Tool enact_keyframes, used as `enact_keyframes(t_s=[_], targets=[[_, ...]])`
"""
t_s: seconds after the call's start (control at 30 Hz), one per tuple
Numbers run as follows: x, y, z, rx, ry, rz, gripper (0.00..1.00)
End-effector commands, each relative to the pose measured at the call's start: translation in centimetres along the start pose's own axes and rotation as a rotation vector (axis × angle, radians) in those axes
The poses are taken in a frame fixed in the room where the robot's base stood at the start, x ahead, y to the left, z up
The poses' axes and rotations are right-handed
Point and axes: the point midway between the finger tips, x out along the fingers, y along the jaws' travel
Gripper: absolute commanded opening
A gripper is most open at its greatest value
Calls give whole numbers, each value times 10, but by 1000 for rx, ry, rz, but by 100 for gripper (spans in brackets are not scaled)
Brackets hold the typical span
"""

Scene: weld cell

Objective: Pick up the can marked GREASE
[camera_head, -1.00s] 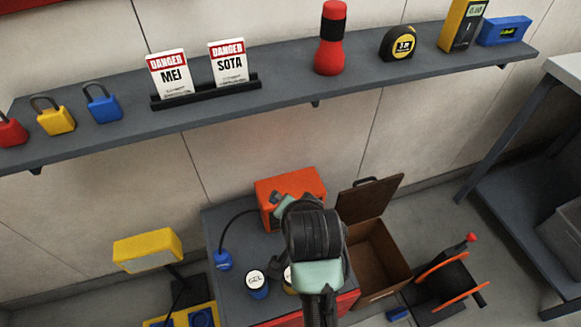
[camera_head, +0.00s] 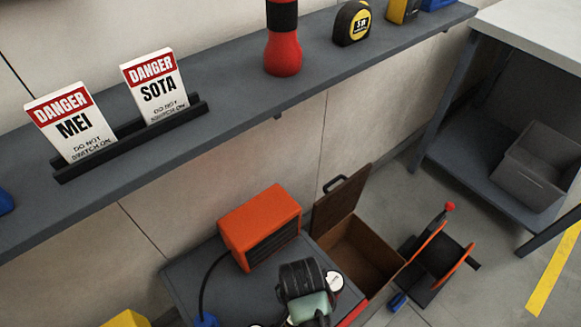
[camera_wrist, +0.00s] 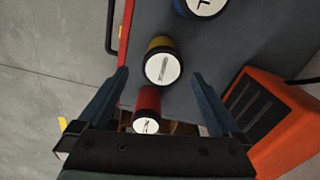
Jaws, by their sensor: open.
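In the wrist view my gripper (camera_wrist: 159,76) is open and empty, with its fingers apart. A yellow can (camera_wrist: 158,45) with a black rim and white lid shows between the fingertips; its lid text is too small to read. A red can (camera_wrist: 149,98) shows closer to the palm, its lid marking also unreadable. A blue can (camera_wrist: 183,8) is cut off at the top edge, its lid partly visible. I cannot tell which can says GREASE. In the head view my wrist covers part of the cabinet top, and one white can lid (camera_head: 333,281) shows beside it.
The cans stand on a grey cabinet top (camera_head: 240,290). An orange box (camera_head: 259,225) stands at its back, also in the wrist view (camera_wrist: 270,120). An open brown box (camera_head: 362,255) and a reel (camera_head: 438,255) are to the right. A shelf (camera_head: 225,85) runs above.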

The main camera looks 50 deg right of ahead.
Motion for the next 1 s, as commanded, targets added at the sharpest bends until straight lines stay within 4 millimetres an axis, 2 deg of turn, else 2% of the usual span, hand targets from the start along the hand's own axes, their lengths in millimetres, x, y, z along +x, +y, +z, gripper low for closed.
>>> enact_keyframes(t_s=[0.03,0.1,0.2,0.4,0.7,1.0], targets=[[15,0,0,0,-1,2,100],[28,0,0,-1,-1,1,100],[40,-1,0,-1,0,0,100],[52,-2,0,-1,1,-1,100],[95,-5,2,-1,0,-1,100],[98,-5,1,-2,1,-2,100]])
